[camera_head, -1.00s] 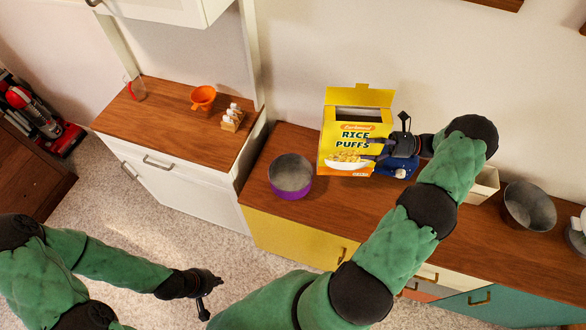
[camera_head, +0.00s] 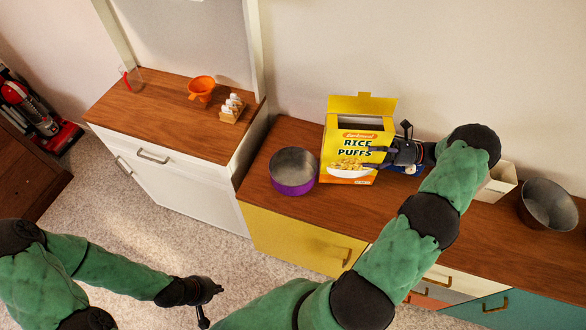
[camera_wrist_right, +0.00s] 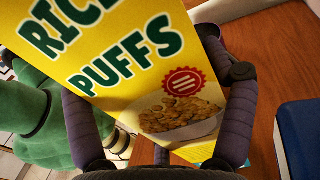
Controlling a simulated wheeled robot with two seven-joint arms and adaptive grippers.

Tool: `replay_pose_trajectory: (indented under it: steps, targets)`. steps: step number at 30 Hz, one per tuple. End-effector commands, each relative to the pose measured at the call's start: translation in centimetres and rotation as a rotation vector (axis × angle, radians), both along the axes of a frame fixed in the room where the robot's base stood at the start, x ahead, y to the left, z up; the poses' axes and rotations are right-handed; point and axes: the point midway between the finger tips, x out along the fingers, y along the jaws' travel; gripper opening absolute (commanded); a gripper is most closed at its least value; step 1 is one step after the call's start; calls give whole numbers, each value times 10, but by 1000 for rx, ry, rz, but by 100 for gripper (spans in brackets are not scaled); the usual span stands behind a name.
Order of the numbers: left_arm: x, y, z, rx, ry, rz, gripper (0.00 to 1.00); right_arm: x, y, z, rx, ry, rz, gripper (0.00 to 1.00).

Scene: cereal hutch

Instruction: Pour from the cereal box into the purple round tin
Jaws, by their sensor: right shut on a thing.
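The yellow cereal box (camera_head: 345,136) stands upright on the wooden counter with its top flap open, just right of the purple round tin (camera_head: 294,172). The tin is open at the top and its inside looks grey. My right gripper (camera_head: 372,157) is shut on the cereal box from the right. In the right wrist view the box front (camera_wrist_right: 130,60) fills the space between the two fingers. My left gripper (camera_head: 212,292) hangs low over the floor, away from the counter; its fingers are too small to read.
A blue item (camera_wrist_right: 300,135) lies right of the box, partly hidden by my gripper. A white container (camera_head: 500,181) and a metal bowl (camera_head: 548,204) stand further right. An orange funnel (camera_head: 202,88) and a small rack (camera_head: 232,109) are on the left cabinet.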

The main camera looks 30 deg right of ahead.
Motion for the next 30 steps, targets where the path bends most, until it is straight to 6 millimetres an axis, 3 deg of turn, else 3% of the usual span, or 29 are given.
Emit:
replay_pose_trajectory:
  steps: [11, 21, 30]
  targets:
    - [0, 0, 25, 0, -1, 0, 0, 1, 0, 26, -126, 77, 0, 30]
    - [0, 0, 50, 0, -1, 0, 0, 6, 9, 52, -366, 231, 2, 30]
    - [0, 0, 52, 0, 0, 0, 0, 11, 17, 53, -482, 310, 1, 30]
